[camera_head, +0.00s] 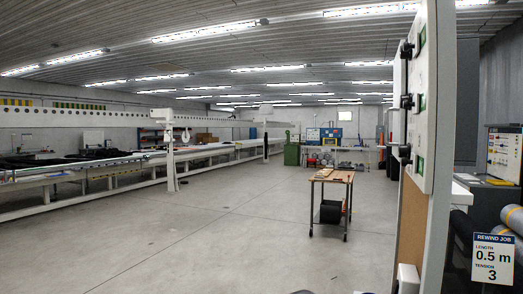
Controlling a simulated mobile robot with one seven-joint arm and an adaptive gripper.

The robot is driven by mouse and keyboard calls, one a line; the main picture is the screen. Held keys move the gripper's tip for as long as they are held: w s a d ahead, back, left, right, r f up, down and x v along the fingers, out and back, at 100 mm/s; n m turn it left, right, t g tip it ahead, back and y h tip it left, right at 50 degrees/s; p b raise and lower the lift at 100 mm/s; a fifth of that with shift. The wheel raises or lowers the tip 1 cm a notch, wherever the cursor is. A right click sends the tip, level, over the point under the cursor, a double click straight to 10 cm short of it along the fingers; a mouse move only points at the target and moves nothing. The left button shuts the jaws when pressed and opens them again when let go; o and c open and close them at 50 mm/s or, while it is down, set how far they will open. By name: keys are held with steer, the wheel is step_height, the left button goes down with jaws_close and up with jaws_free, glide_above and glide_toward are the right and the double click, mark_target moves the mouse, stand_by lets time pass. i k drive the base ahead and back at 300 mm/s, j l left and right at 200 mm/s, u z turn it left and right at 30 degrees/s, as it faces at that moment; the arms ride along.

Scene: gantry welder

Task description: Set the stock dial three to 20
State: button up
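A tall white panel (424,130) stands close by on the right, seen almost edge-on. Black knobs stick out from its left side: an upper one (407,50), a middle one (406,102) and a lower one (404,152). Small green patches show on the panel near them. At this angle I cannot read any dial face, number or setting, and I cannot tell which knob is stock dial three. My gripper is not in view.
A small wooden-topped cart (333,177) stands mid-floor. A long white gantry table (100,168) runs along the left. At right are a control console (504,155), rolls and a "REWIND JOB" sign (493,258) reading 0.5 m, tension 3.

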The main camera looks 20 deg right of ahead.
mark_target(404, 150)
steer(key=z, duration=1.3)
steer(key=i+j+z, duration=0.1)
steer(key=z, duration=0.2)
steer(key=i+j, duration=0.2)
steer(key=j, duration=0.2)
steer(key=i+j+u, duration=0.1)
steer(key=j, duration=0.3)
steer(key=i, duration=0.05)
